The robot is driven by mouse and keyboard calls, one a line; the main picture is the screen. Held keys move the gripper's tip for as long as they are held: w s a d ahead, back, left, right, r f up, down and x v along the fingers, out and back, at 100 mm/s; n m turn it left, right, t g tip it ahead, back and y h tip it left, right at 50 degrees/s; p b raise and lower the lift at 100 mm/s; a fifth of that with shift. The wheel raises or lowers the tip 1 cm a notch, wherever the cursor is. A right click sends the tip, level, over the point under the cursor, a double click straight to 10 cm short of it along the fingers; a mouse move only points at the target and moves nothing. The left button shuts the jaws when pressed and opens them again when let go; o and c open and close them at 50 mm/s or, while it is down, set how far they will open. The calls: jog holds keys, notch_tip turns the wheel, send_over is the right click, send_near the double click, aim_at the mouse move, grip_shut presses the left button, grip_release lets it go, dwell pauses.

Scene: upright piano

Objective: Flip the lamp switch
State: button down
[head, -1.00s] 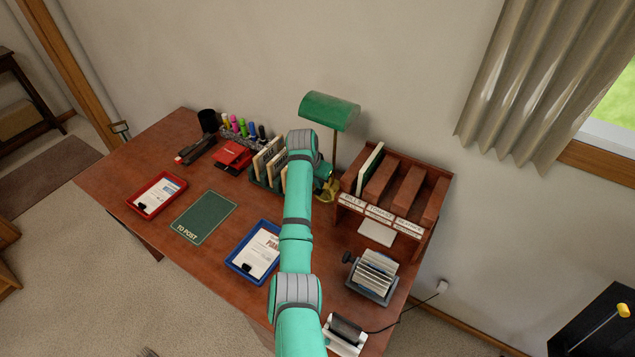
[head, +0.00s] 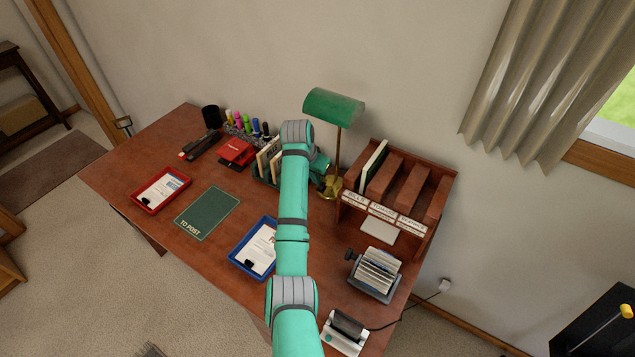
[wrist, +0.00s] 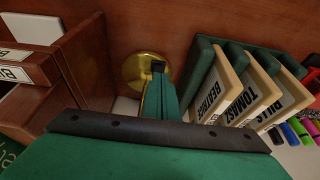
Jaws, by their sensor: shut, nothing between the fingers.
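The desk lamp has a green shade (head: 334,107), a thin brass stem and a round brass base (head: 331,188) at the back of the desk. My gripper (head: 321,170) is beside the stem at the base, partly hidden by my arm in the head view. In the wrist view, my gripper's shut, empty fingers (wrist: 158,67) end in a dark tip over the brass base (wrist: 135,68). I cannot make out the lamp switch; the fingers cover part of the base. Whether the tip touches the base is unclear.
A wooden letter rack (head: 396,195) stands close right of the lamp. Upright labelled files (head: 268,160) stand close left, also in the wrist view (wrist: 232,85). The wall is behind. A card file (head: 376,273) and blue tray (head: 254,250) lie nearer the front.

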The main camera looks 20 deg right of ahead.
aim_at(324, 183)
jog(key=v, duration=0.9)
jog(key=shift+s+r, duration=0.2)
jog(key=shift+s, duration=0.25)
jog(key=shift+a, duration=0.1)
jog(key=shift+w+r+t+h, duration=0.3)
jog(key=shift+t+h, duration=0.1)
jog(key=shift+h, duration=0.1)
jog(key=shift+d+f, duration=0.1)
jog(key=shift+d, duration=0.1)
jog(key=x, duration=1.3)
jog(key=shift+f, duration=0.45)
